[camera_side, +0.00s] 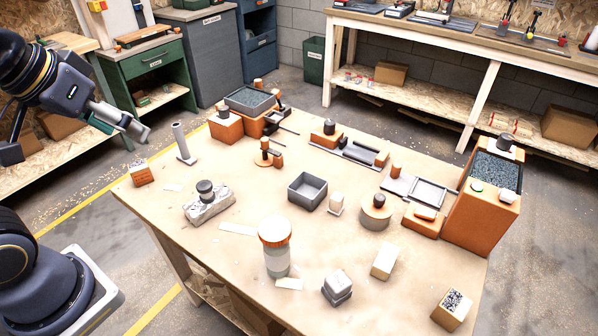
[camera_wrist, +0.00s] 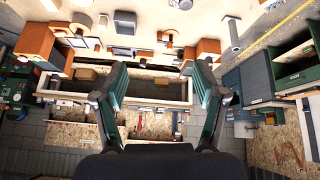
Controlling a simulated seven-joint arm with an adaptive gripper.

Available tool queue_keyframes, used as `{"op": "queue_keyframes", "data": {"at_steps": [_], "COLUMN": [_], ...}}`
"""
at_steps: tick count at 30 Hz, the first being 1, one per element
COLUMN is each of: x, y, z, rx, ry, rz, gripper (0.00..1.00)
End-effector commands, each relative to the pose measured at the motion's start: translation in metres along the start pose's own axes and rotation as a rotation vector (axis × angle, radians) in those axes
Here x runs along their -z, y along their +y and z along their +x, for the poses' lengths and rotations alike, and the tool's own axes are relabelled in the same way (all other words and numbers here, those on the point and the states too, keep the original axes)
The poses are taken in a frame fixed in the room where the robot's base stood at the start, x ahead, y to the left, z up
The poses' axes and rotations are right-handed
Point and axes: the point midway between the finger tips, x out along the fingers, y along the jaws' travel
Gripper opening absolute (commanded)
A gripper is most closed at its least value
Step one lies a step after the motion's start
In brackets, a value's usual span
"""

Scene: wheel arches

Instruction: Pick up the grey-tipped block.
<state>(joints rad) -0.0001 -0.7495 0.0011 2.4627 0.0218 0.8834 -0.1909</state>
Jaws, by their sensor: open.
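On the table near its front right corner, in the side view, stands a pale wooden block with a speckled grey-and-white top (camera_side: 453,309). A whitish block with a grey lower part (camera_side: 337,287) stands to its left. A plain cream block (camera_side: 384,260) stands between and behind them. Which one counts as grey-tipped is not certain; the speckled-top block fits best. My gripper (camera_side: 135,130) is at the left, above and beyond the table's left edge, far from these blocks. In the wrist view my gripper (camera_wrist: 162,68) is open with nothing between its fingers.
A jar with an orange lid (camera_side: 276,248), a grey open box (camera_side: 307,192), a grey upright post (camera_side: 183,143) and a rough stone piece (camera_side: 209,205) stand on the table (camera_side: 150,208). A large orange bin (camera_side: 484,200) is at the right. Bare tabletop lies between them.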

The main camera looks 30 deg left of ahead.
Motion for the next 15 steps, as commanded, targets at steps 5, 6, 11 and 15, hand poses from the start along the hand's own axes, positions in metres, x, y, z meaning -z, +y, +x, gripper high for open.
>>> {"op": "queue_keyframes", "data": {"at_steps": [5,6,11,15], "x": [0.082,0.097,0.153,0.186], "y": [0.016,0.024,0.071,0.145], "z": [-0.012,-0.01,0.018,0.067], "rx": [-0.013,-0.02,-0.044,-0.056], "ry": [0.08,0.081,0.064,0.026], "rz": [-0.215,-0.243,-0.311,-0.319], "gripper": [0.71,0.71,0.71,0.71]}}
